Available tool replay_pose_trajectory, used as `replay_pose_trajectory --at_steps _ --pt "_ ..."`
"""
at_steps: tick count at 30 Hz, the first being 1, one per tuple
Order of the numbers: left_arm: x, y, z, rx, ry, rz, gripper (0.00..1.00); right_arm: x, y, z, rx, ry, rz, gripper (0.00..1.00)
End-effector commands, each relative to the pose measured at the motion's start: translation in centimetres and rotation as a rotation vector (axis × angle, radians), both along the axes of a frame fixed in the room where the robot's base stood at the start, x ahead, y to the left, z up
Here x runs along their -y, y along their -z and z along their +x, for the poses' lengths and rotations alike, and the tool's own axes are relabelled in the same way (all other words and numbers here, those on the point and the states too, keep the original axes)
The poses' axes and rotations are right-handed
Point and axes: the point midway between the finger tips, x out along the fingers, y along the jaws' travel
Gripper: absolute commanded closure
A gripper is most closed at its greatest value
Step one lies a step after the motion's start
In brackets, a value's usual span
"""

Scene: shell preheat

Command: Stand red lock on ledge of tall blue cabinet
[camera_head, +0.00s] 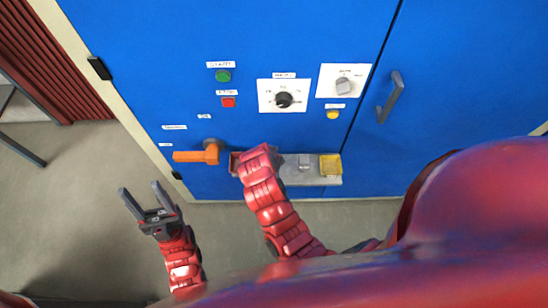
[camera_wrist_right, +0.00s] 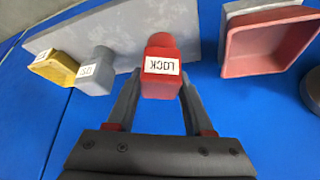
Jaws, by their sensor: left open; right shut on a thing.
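The red lock (camera_wrist_right: 160,85) carries a white LOCK label, upside down in the right wrist view. My right gripper (camera_wrist_right: 158,92) is shut on it, one finger on each side. The lock overlaps the grey ledge (camera_wrist_right: 115,30) on the tall blue cabinet (camera_head: 150,60); I cannot tell whether they touch. In the head view the ledge (camera_head: 322,181) is low on the cabinet front, and my right arm hides the lock and right fingertips. My left gripper (camera_head: 140,188) is open and empty over the floor, left of the ledge.
A yellow block (camera_wrist_right: 55,68) and a grey block (camera_wrist_right: 95,72) stand on the ledge beside the lock. A red open box (camera_wrist_right: 265,48) is on the lock's other side. An orange handle (camera_head: 195,156) sticks out left of the ledge. Bare floor (camera_head: 80,235) lies at left.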

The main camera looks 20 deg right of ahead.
Motion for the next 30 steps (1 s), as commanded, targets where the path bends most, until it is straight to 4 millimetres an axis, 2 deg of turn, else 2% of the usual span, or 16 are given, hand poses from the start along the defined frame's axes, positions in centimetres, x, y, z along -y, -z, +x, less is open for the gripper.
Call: replay_pose_trajectory --at_steps 11,12,17,25,30 --pt "0.0 0.2 0.0 0.0 0.0 0.0 0.43 -0.1 0.9 0.0 0.002 -0.002 0.0 1.0" --pt "0.0 0.2 0.0 0.0 0.0 0.0 0.43 -0.1 1.0 0.0 0.002 -0.002 0.0 0.46" --pt "0.0 0.1 0.0 0.0 0.0 0.0 0.43 -0.1 0.8 0.0 0.002 -0.002 0.0 0.18" --pt "0.0 0.0 0.0 0.0 0.0 0.0 0.43 0.0 0.8 0.0 0.001 -0.001 0.0 0.18" --pt "0.0 0.1 0.0 0.0 0.0 0.0 0.43 -0.3 -0.1 -0.3 0.004 -0.001 0.0 0.18"
